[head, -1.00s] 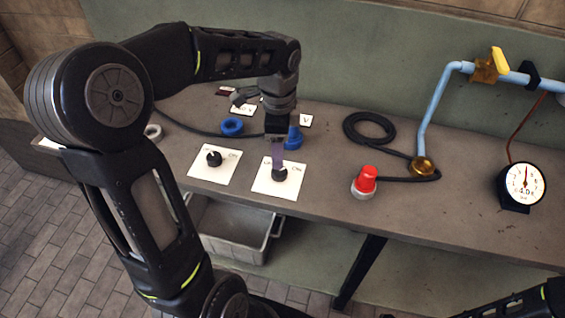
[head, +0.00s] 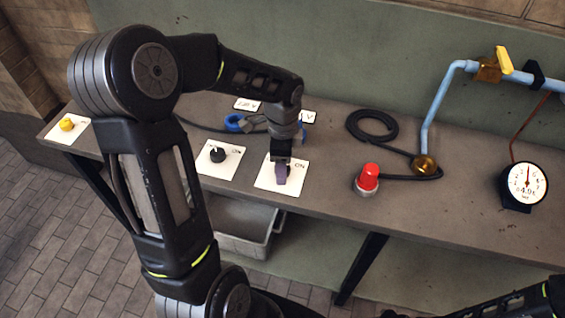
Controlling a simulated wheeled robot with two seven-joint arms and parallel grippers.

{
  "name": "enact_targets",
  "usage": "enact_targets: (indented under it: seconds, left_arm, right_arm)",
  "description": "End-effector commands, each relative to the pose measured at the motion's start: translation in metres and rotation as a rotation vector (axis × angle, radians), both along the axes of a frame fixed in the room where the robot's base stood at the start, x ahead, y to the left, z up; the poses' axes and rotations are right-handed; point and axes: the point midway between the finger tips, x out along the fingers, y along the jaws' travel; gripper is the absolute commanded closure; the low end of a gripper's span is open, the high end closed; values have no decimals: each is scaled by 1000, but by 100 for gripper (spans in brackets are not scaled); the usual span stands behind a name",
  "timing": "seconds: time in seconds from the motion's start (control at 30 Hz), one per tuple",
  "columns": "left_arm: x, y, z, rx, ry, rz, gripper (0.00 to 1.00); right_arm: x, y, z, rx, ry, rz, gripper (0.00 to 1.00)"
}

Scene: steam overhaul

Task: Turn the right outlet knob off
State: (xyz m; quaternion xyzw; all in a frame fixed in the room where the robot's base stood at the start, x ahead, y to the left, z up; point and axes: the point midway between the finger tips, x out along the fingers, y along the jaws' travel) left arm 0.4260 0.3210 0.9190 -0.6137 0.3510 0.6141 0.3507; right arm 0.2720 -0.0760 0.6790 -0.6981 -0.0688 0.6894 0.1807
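The right outlet's white plate (head: 297,180), marked ON at its right, lies on the bench at the middle of the head view. My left gripper (head: 282,174) reaches down from above onto this plate, its purple fingertips right at the black knob. The fingers hide nearly all of the knob, so I cannot see its pointer or whether the fingers are closed on it. The left outlet's black knob (head: 217,155) sits on its own white plate (head: 227,171) just to the left, clear of the gripper. My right gripper is out of view.
A red-capped button (head: 368,177), a coiled black hose (head: 372,126) and a dial gauge (head: 526,185) stand to the right. A blue ring (head: 235,122) lies behind the plates. A yellow knob (head: 67,124) is at far left. A grey bin (head: 236,243) sits below the bench.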

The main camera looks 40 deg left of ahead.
Motion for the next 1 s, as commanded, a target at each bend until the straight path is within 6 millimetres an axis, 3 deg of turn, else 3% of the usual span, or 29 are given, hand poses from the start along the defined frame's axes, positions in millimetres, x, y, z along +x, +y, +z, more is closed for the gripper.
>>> enact_targets:
  seconds: [0.17,0.8,1.0]
  left_arm:
    - [0,0,0,0,0,0,47]
    - [0,0,1,1,-1,0,100]
    - [0,0,1,1,-1,4,100]
  right_arm:
    - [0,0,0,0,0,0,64]
    - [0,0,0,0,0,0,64]
    - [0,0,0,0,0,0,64]
